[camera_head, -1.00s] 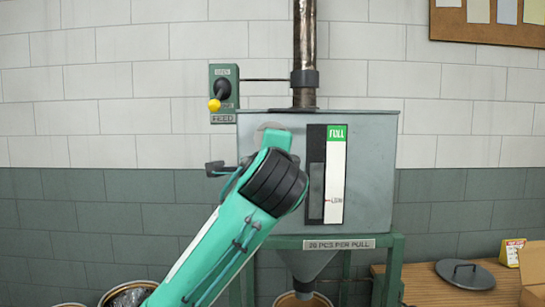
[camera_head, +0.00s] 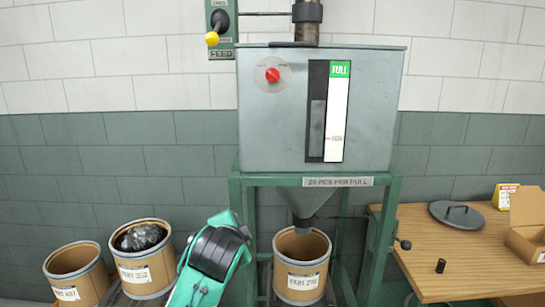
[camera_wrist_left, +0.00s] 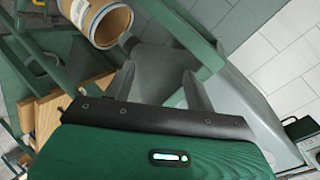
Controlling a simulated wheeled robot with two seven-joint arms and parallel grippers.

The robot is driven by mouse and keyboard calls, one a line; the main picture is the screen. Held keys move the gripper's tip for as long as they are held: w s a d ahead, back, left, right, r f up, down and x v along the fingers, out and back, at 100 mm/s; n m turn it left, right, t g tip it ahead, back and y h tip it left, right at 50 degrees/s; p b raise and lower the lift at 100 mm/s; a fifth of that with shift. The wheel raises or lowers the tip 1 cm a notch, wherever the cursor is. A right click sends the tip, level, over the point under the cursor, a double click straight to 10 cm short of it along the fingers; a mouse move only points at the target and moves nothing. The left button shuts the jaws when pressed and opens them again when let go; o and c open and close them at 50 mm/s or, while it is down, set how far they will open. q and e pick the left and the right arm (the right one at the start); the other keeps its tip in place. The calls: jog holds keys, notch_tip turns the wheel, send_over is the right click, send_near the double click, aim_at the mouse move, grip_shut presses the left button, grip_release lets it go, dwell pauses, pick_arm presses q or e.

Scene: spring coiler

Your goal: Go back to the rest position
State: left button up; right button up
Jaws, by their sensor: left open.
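My left arm (camera_head: 212,255) is low in the head view, in front of the machine's stand and left of the drum under the funnel. Its fingers cannot be made out there. In the left wrist view my left gripper (camera_wrist_left: 160,88) has its two fingers apart with nothing between them. The grey hopper (camera_head: 270,120) stands on a green frame (camera_head: 236,200), with a red knob (camera_head: 272,75) and a level gauge on its front. A drum (camera_head: 302,262) stands below its funnel; it also shows in the left wrist view (camera_wrist_left: 84,14). My right gripper is not in view.
Two more drums stand at the lower left, one dark-filled (camera_head: 145,278) and one further left (camera_head: 75,280). A wooden table (camera_head: 430,265) at the right holds a round lid (camera_head: 456,214), a small black cylinder (camera_head: 441,266) and an open cardboard box (camera_head: 527,240). A yellow-knobbed feed lever (camera_head: 213,38) is on the wall.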

pick_arm(q)
jog(key=s+a+f+n+g, duration=0.2)
jog(key=s+a+f+n, duration=0.15)
jog(key=s+f, duration=0.6)
jog(key=s+a+f+n+g, duration=0.3)
jog(key=s+a+f, duration=0.3)
jog(key=f, duration=0.7)
jog(key=s+a+f+n+g, duration=0.25)
jog(key=s+f, duration=0.25)
jog(key=s, duration=0.6)
jog(key=s+a+f+n+g, duration=0.25)
jog(key=s+f, duration=0.25)
jog(key=s, duration=0.7)
notch_tip(320, 180, down, 30)
jog(key=f, duration=0.1)
jog(key=s+a+f+g, duration=0.1)
jog(key=s+a+f, duration=0.1)
jog(key=s+f, duration=0.7)
jog(key=s+a+f, duration=0.2)
jog(key=s+f, duration=0.8)
jog(key=shift+s+f+g+y, duration=0.15)
jog(key=shift+g+y, duration=0.25)
jog(key=shift+d+m, duration=0.1)
jog(key=shift+m, duration=0.15)
